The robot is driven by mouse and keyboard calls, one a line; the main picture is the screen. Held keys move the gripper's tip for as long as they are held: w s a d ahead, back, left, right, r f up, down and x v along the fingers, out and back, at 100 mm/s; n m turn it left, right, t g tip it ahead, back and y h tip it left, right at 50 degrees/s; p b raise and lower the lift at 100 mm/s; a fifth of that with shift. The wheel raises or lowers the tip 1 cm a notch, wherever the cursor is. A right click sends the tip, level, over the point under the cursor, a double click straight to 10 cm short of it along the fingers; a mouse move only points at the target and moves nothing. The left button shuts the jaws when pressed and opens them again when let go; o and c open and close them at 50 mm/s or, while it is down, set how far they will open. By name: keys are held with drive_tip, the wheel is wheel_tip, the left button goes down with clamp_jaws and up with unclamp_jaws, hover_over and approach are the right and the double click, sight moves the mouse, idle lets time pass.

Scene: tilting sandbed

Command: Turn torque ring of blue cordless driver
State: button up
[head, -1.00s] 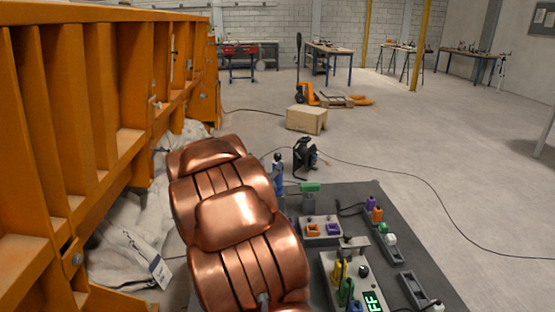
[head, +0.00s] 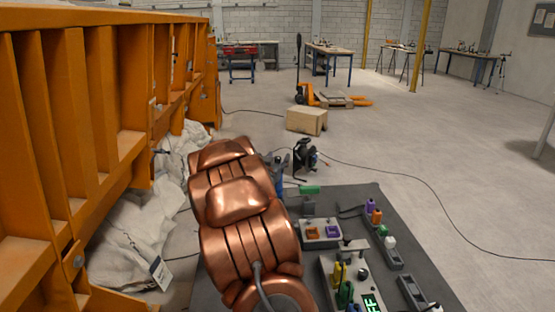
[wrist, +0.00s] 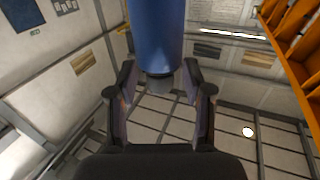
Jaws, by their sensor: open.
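The blue driver (wrist: 157,35) shows in the wrist view as a smooth blue cylinder entering from the top edge. A short grey ring-like end (wrist: 159,83) is below the blue body. My gripper (wrist: 158,92) is open, with one finger on each side of this grey end; I cannot tell whether either finger touches it. In the head view a small upright blue thing (head: 278,176) stands just right of my copper-coloured arm, which partly covers it; it is likely the driver. My gripper is not clear in the head view.
A dark mat (head: 375,200) carries several small devices, including a grey panel (head: 320,243) with orange and purple parts. A large orange frame (head: 100,130) with white sacks (head: 135,235) stands at left. A wooden box (head: 306,121) sits beyond; open floor lies right.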

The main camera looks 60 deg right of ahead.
clamp_jaws()
idle(0.3)
